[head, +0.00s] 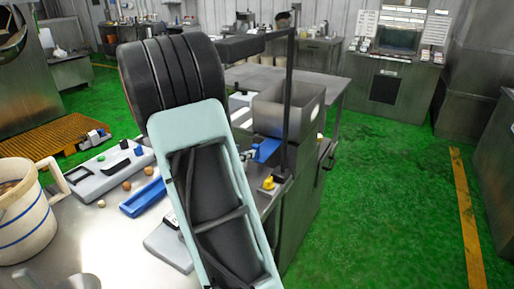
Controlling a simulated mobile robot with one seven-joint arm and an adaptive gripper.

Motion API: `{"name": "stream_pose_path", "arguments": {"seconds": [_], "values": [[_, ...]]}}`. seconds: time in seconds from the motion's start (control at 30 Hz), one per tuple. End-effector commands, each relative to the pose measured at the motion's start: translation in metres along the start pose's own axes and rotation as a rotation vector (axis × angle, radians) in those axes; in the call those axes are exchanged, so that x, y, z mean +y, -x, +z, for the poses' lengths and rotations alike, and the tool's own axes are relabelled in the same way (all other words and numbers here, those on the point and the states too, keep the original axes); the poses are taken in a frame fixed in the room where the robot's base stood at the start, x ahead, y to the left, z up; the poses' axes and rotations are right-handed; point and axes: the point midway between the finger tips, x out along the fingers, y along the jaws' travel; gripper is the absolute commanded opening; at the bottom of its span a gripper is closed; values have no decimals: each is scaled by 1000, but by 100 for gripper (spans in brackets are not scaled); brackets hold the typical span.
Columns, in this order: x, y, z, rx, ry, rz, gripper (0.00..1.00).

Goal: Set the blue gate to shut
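A small blue piece (265,150), which looks like the blue gate, sits at the front of a grey metal bin (302,118), just right of my arm. It is small, and I cannot tell whether it is open or shut. My arm fills the middle of the head view and hides part of the bench around it. My gripper does not show in this view.
A yellow-topped piece (268,184) sits below the blue one, by a dark upright post (289,90). Green floor (375,190) is clear to the right.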

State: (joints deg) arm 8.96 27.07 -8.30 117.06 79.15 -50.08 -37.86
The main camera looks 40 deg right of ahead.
Motion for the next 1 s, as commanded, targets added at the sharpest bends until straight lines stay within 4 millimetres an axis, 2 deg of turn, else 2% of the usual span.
{"name": "stream_pose_path", "arguments": {"seconds": [0.5, 0.7, 1.0], "values": [[0, -87, 0, 0, -2, 1, 36], [0, -102, 0, 0, -1, -1, 36], [-1, -103, -1, 0, -1, -2, 35]]}}
